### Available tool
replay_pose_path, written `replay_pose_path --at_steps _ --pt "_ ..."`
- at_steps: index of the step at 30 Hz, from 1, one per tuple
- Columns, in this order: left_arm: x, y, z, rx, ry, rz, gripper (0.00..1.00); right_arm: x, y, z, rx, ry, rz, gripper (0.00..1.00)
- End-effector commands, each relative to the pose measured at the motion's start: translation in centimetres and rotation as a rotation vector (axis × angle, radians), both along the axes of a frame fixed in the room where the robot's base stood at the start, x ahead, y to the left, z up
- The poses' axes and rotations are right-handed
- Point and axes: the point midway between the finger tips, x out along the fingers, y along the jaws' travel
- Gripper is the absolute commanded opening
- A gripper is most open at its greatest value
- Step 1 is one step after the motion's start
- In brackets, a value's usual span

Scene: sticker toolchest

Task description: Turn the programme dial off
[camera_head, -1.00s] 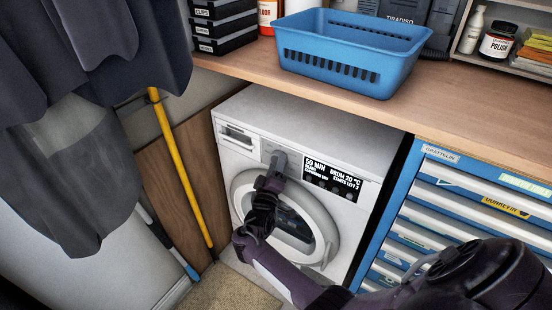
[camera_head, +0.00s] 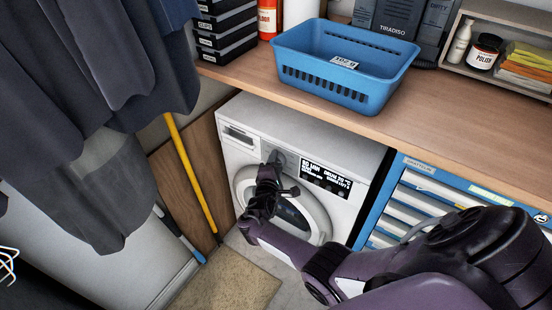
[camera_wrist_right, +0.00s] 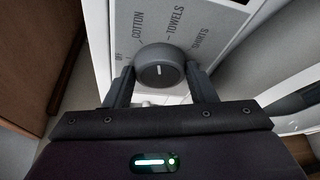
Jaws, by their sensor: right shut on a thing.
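The programme dial (camera_wrist_right: 160,67) is a round grey knob with a short white mark on the front panel of the white washing machine (camera_head: 300,122). My right gripper (camera_wrist_right: 161,73) is shut on the dial, one finger on either side. The wrist view shows the words OFF, COTTON, TOWELS and SHIRTS around the dial, with OFF at its left. The white mark stands about upright in that view, towards the COTTON and TOWELS side rather than OFF. In the head view my right gripper (camera_head: 276,161) is at the panel, left of the lit display (camera_head: 326,175), and mostly hides the dial. My left gripper is not in view.
A wooden worktop (camera_head: 450,105) runs above the machine and carries a blue basket (camera_head: 345,88). A blue drawer cabinet (camera_head: 385,222) stands to the right. Dark clothes (camera_head: 80,90) hang at the left, near a yellow pole (camera_head: 190,172).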

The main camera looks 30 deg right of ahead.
Motion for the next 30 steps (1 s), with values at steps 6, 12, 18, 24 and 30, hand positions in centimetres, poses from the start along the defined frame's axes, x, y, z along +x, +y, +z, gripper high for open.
replay_pose_path --at_steps 6,12,18,24,30 --pt "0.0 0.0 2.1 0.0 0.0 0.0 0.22 0.3 0.0 0.8 -0.081 0.186 0.001 0.28" --pt "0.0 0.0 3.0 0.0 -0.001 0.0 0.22 0.5 0.1 0.9 -0.155 0.361 0.002 0.28" --pt "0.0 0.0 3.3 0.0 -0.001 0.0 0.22 0.5 0.1 0.8 -0.227 0.537 -0.001 0.28" --pt "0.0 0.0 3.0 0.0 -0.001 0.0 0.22 0.7 0.1 0.7 -0.299 0.711 -0.002 0.28" --pt "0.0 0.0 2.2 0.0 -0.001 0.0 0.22 0.8 0.2 0.6 -0.366 0.873 -0.002 0.28"
